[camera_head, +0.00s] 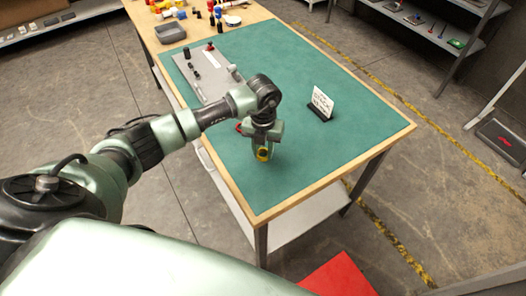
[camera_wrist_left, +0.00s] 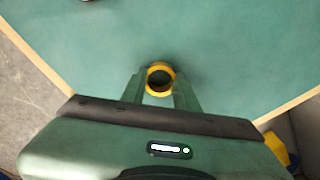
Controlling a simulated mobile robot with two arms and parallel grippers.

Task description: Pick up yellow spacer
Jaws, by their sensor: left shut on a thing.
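The yellow spacer (camera_head: 263,154) is a short ring with a dark hole, at my left gripper's fingertips near the front left edge of the green table mat. It also shows in the left wrist view (camera_wrist_left: 160,67), between the two fingers. My left gripper (camera_head: 262,150) points down and is shut on the spacer. In the left wrist view the fingers (camera_wrist_left: 159,88) touch it on both sides. I cannot tell whether the spacer rests on the mat or is just above it. My right gripper is not in view.
The green mat (camera_head: 350,150) is mostly clear. A white sign (camera_head: 321,102) on a dark stand is right of my gripper. A grey plate (camera_head: 187,72) with small dark parts lies behind my arm. A grey bin (camera_head: 171,33) and several coloured items stand at the far end.

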